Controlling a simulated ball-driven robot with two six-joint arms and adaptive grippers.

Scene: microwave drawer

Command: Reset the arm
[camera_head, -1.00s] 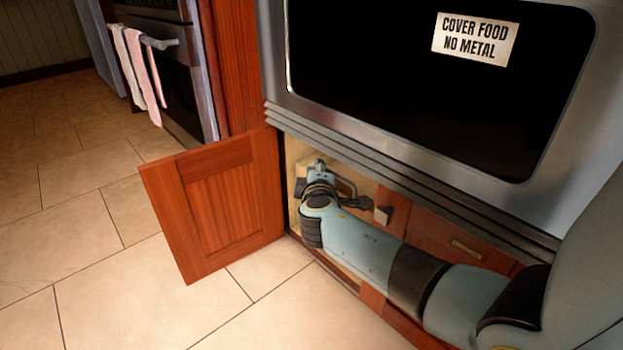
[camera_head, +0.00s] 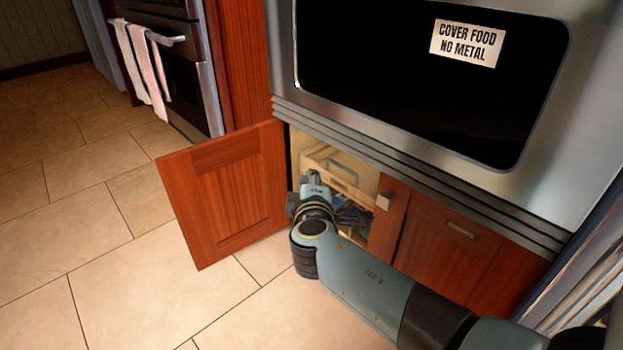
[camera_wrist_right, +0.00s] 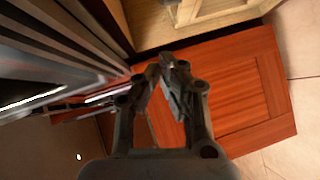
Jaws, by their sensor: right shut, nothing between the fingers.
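My right arm comes in from the right in the head view, and its wrist is in front of the open lower cabinet below the microwave. My right gripper (camera_wrist_right: 163,68) shows in the wrist view, shut and empty, with its fingertips over the open cabinet door. In the head view its fingers are mostly hidden by the wrist. The red-brown cabinet door (camera_head: 222,195) stands swung open to the left; it also shows in the wrist view (camera_wrist_right: 235,95). My left gripper is in neither view.
A pale wooden drawer (camera_head: 335,178) with a handle sits inside the open cabinet. The microwave (camera_head: 430,85) is above. A closed cabinet front (camera_head: 440,250) is to the right. An oven (camera_head: 185,75) with towels stands back left. The tiled floor (camera_head: 120,250) at left is clear.

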